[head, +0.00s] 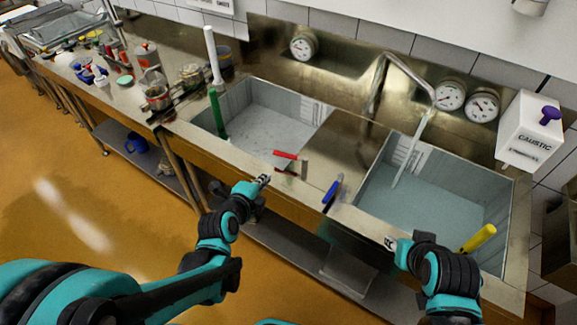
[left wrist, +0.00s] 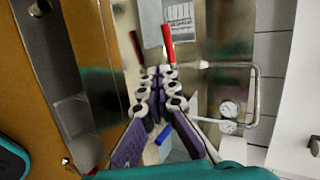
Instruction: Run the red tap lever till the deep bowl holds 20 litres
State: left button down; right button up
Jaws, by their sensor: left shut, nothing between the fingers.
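My left gripper (head: 264,180) is shut and empty, in front of the counter edge and a little short of the lever; I see no contact. A stream runs from the bent spout (head: 408,82) into the right bowl (head: 372,165), which holds water. The left bowl (head: 318,118) has a scale on its wall. My right gripper (head: 391,243) is at the right bowl's front edge; its fingers are too small to read.
A blue lever (head: 332,188) stands right of the red one. A yellow handle (head: 480,237) leans in the right bowl, a green one (head: 217,112) in the left. Dials and a caustic dispenser (head: 530,130) are on the wall. Jars and tools crowd the left counter.

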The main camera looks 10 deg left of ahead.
pick_arm(q)
jog(key=b, duration=0.5)
send_near(283, 156)
jog(key=x, duration=0.5)
jog(key=shift+f, duration=0.5)
jog(key=shift+w+d, duration=0.1)
jog(key=shift+w, duration=0.55)
jog(key=shift+w+f, duration=0.1)
jog(key=shift+w, duration=0.6)
jog(key=shift+s, duration=0.1)
